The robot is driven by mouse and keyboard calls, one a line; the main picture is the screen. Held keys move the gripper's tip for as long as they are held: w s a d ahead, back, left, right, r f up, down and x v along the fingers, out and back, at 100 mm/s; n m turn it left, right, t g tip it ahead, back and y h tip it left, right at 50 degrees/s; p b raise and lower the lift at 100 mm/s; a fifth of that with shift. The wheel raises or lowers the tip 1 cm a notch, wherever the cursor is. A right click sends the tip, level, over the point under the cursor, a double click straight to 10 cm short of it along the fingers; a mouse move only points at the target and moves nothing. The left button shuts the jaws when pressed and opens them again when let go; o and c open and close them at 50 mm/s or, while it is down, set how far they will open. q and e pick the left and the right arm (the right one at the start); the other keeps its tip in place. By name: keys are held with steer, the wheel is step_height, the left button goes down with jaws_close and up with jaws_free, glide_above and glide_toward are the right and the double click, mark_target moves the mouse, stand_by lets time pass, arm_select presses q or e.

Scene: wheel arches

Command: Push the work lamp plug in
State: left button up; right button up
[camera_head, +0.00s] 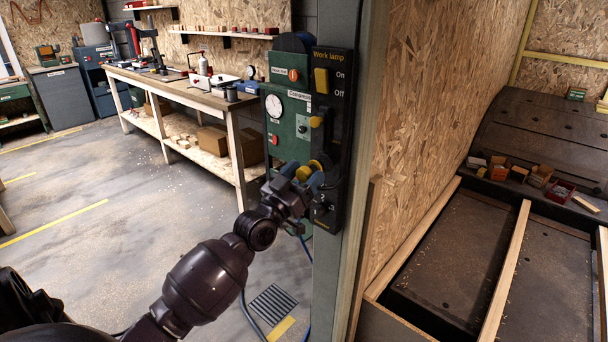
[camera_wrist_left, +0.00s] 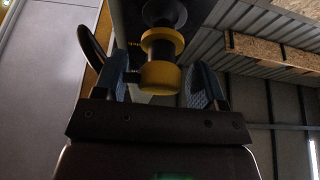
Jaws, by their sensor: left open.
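The black Work lamp panel (camera_head: 333,140) is fixed to a grey post, with a yellow switch (camera_head: 322,81) beside its On and Off marks. The yellow plug (camera_head: 304,173) is low on the panel's front. In the left wrist view the plug (camera_wrist_left: 160,78) is in line with a yellow ring (camera_wrist_left: 163,38) and a dark round part above it. My left gripper (camera_head: 304,178) is open, its blue fingers on either side of the plug. A gap shows on the right side in the wrist view; contact on the left is unclear. My right gripper is not in view.
A green compressor panel (camera_head: 287,115) stands close behind the black panel. A chipboard wall (camera_head: 425,100) is to the right. A workbench (camera_head: 185,82) with tools stands at the back left. The floor (camera_head: 110,190) at left is mostly clear. Blue cable hangs below the panel.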

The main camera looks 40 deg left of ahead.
mark_target(314, 169)
arm_select(q)
steer(key=shift+c, duration=0.3)
jaws_close()
steer(key=shift+w+d+r, duration=0.1)
steer(key=shift+w, duration=1.6)
steer(key=shift+s, duration=0.1)
steer(key=shift+c, duration=1.8)
jaws_free()
steer(key=o, duration=0.4)
steer(key=shift+w, duration=0.2)
steer(key=shift+s, duration=0.1)
